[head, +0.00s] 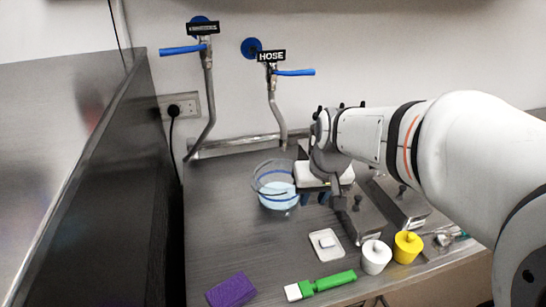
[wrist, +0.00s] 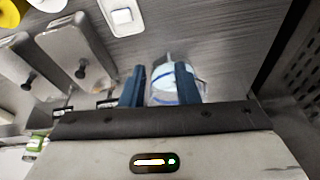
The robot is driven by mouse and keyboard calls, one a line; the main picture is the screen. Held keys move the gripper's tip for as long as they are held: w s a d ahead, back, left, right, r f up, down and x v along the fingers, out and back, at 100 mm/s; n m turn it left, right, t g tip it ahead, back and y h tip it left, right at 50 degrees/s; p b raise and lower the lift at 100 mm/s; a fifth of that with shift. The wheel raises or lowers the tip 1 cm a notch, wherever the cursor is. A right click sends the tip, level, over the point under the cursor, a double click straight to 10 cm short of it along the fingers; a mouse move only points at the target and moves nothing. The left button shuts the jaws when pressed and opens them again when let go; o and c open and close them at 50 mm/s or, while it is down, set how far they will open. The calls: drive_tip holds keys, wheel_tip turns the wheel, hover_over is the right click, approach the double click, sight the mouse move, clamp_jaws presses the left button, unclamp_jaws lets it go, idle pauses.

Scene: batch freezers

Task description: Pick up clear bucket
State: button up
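The clear bucket (head: 275,190) stands on the grey counter, see-through with blue bands and a pale bottom. It also shows in the wrist view (wrist: 163,92), partly hidden by one finger. My gripper (head: 315,197) is just right of the bucket in the head view, low over the counter. In the wrist view my gripper (wrist: 160,84) has its two blue fingers spread apart. The bucket shows between and behind them. I cannot tell whether a finger touches it.
Metal lidded containers (head: 363,220) stand right of the bucket. A white dish (head: 326,246), white tub (head: 375,257), yellow tub (head: 407,247), green brush (head: 328,283) and purple sponge (head: 231,291) lie in front. A dark freezer wall (head: 110,205) bounds the left. Hose pipes (head: 276,105) hang behind.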

drive_tip(key=w+d+f+n, duration=0.1)
drive_tip(key=w+f, duration=0.2)
drive_tip(key=w, duration=0.7)
drive_tip(key=w+d+f, duration=0.2)
drive_tip(key=w+f, duration=0.1)
drive_tip(key=w, duration=0.7)
drive_tip(key=shift+t+y, duration=0.3)
drive_tip(key=shift+y, duration=0.1)
drive_tip(key=x, duration=0.2)
drive_tip(key=p+x, duration=0.1)
drive_tip(key=x, duration=0.1)
drive_tip(key=p+x, duration=0.1)
drive_tip(key=x, duration=0.2)
drive_tip(key=shift+w+a, duration=0.2)
drive_tip(key=shift+a, duration=0.05)
drive_tip(key=shift+c, duration=0.5)
clamp_jaws()
drive_tip(key=shift+r, duration=0.1)
